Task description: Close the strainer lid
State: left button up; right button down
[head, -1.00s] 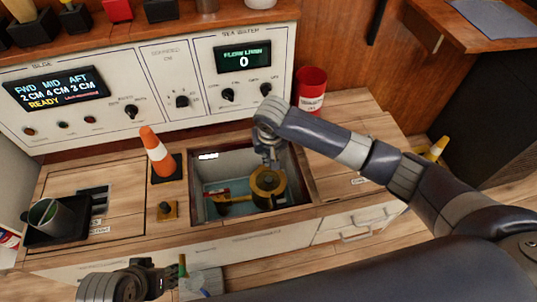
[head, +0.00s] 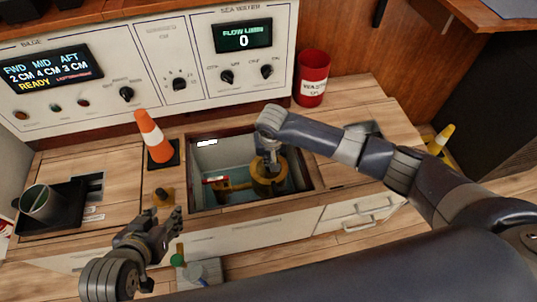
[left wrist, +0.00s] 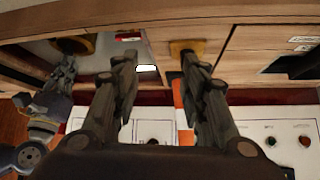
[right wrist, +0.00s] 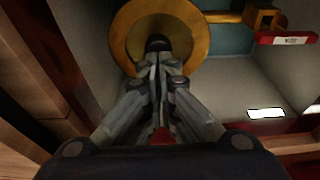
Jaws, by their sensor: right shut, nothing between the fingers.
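The brass-yellow strainer (head: 268,184) sits in the open recess in the counter. Its round top (right wrist: 128,40) fills the upper middle of the right wrist view, with a dark centre partly hidden by my fingers. I cannot tell how far down the lid is. My right gripper (head: 268,164) is shut and empty, pointing down at the strainer's top; in the right wrist view its fingertips (right wrist: 158,58) are together over the centre. My left gripper (head: 163,220) is open and empty at the counter's front edge, left of the recess; its fingers (left wrist: 158,65) are apart in the left wrist view.
A red-handled valve (head: 215,180) lies left of the strainer in the recess. A red can (head: 311,79) stands behind. A tray with a cup (head: 42,205) is far left.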

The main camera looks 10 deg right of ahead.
pick_arm(q)
jog(key=shift+p, duration=0.3)
